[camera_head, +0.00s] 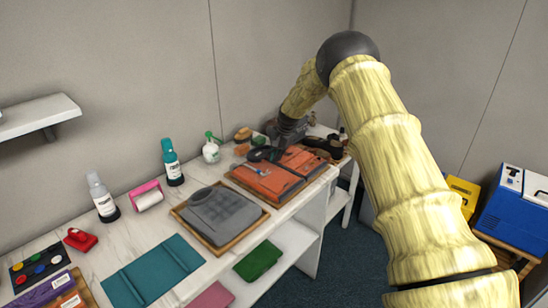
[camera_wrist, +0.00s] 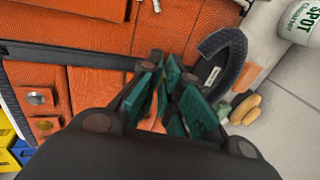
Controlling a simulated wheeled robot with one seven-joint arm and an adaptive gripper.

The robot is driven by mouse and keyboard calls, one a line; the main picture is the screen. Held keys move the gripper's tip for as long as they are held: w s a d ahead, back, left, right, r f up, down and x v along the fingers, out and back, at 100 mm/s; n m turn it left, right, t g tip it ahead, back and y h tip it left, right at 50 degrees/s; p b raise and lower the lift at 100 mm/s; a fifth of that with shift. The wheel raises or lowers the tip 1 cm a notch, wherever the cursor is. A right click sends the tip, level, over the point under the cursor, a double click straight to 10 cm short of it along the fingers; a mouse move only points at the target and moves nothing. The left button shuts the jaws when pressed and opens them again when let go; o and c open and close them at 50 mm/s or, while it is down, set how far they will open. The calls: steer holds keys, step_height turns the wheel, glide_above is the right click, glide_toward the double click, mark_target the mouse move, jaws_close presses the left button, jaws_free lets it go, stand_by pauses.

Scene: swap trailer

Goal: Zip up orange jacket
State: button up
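The orange jacket (camera_head: 266,184) lies flat on a wooden tray (camera_head: 292,199) towards the far end of the counter. A dark strip, apparently the zipper, crosses it. In the wrist view the orange fabric (camera_wrist: 97,97) fills much of the picture, with the dark strip (camera_wrist: 60,53) running from the left to the fingers. My gripper (camera_wrist: 161,68) is over the jacket beside the strip's end, its green-padded fingers close together. The fingers hide whatever is between their tips, so I cannot tell whether they hold a zipper pull. In the head view the fingertips are too small to read.
A grey folded garment (camera_head: 215,212) lies on another tray nearer. A black curved object (camera_wrist: 236,62) is right beside my fingers. A white spot-cleaner container (camera_wrist: 302,22) and brushes (camera_head: 243,134) stand beyond the jacket. Bottles (camera_head: 172,165) line the wall side.

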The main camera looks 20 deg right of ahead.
steer(key=shift+o, duration=1.3)
steer(key=v, duration=1.2)
